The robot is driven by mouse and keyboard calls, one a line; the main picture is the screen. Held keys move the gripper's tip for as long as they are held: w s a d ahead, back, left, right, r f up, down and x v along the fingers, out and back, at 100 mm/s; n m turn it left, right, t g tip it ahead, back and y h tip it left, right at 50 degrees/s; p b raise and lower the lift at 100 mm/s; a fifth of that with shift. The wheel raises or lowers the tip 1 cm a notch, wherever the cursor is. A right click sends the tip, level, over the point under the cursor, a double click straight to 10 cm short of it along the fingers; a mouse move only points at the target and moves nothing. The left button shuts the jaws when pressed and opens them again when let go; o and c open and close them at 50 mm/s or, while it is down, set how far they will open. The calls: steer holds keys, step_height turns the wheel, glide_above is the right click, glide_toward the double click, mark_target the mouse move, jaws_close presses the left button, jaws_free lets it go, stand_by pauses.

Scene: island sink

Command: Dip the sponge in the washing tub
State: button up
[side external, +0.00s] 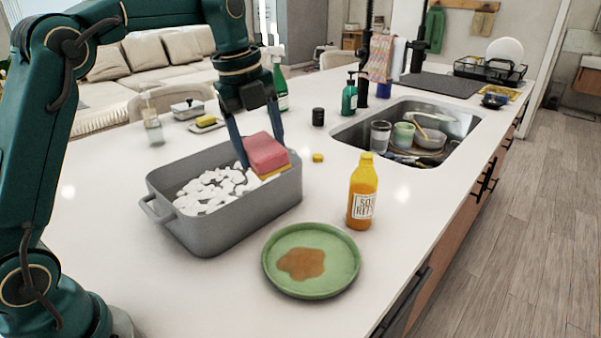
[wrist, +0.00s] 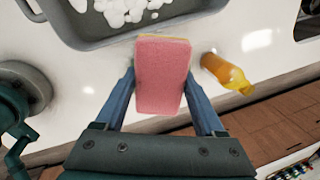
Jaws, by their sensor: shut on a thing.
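My gripper (side external: 256,142) is shut on a sponge (side external: 266,152) with a pink top and a yellow layer below. In the wrist view the sponge (wrist: 162,75) sits between the two blue fingers. In the side view the sponge appears at the right end of the grey washing tub (side external: 230,228), around the height of its rim; I cannot tell whether it is over the inside or just outside. The tub holds white foam (side external: 212,190). In the wrist view the tub (wrist: 90,42) lies beyond the sponge, at the upper left.
A green plate (side external: 335,283) with a brown stain lies in front of the tub. An orange bottle (side external: 362,195) stands right of it. The sink (side external: 455,118) with dishes is at the back right. A small yellow piece (side external: 318,157) and a black jar (side external: 318,117) stand behind.

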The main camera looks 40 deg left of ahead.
steer(key=w+a+n+t, duration=0.1)
steer(key=w+a+n, duration=0.15)
steer(key=a, duration=1.25)
steer(key=shift+n+y, duration=0.3)
steer(key=shift+n, duration=0.05)
steer(key=shift+s+f, duration=0.15)
steer(key=shift+f, duration=2.5)
steer(key=shift+s+f, duration=0.2)
steer(key=shift+f, duration=2.45)
steer(key=shift+s+f, duration=0.15)
steer(key=shift+f, duration=2.5)
step_height(320, 180, up, 13)
